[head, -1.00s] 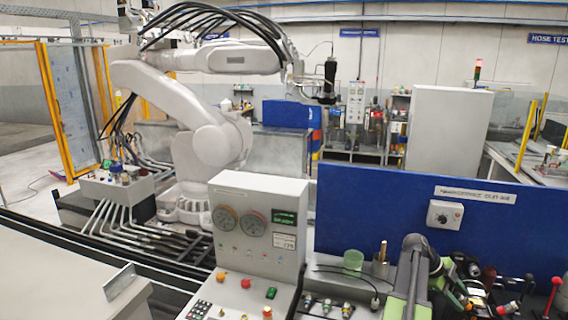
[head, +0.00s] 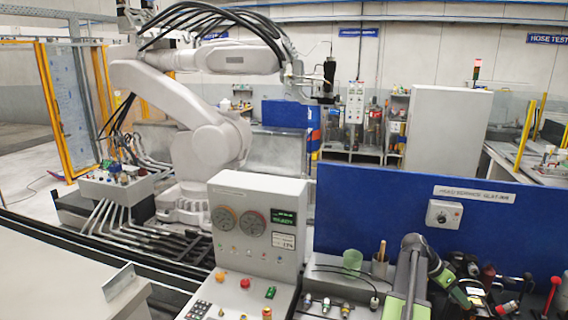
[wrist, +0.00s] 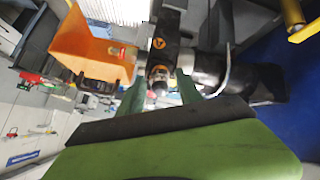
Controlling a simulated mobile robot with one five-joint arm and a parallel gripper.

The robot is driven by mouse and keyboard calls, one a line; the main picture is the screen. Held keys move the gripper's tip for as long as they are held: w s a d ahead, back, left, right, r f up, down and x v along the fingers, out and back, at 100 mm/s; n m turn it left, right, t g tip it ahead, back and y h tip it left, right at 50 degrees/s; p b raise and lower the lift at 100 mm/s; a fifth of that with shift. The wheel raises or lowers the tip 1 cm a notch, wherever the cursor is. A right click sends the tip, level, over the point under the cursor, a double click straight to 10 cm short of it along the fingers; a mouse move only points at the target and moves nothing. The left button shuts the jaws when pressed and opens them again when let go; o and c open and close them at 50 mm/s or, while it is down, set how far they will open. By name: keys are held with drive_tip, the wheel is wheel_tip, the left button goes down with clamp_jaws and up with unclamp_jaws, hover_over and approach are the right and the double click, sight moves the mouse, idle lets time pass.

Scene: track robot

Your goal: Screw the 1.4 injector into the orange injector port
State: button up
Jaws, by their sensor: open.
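In the wrist view, my gripper (wrist: 160,88) has two dark green fingers spread apart, so it is open. In the head view, my grey and green arm is at the lower right, over the bench. Several small fittings, including one with a yellowish part (head: 326,305), lie on the bench left of it. No 1.4 marking is readable.
An orange bin (wrist: 88,45) shows at upper left in the wrist view. In the head view, a blue panel (head: 370,215) stands behind the bench. A green cup (head: 352,261), a grey control box (head: 255,250) and a red-handled lever (head: 554,285) are near my arm.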

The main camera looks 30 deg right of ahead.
drive_tip(key=shift+n, duration=0.4)
drive_tip(key=n, duration=1.2)
clamp_jaws()
idle(0.3)
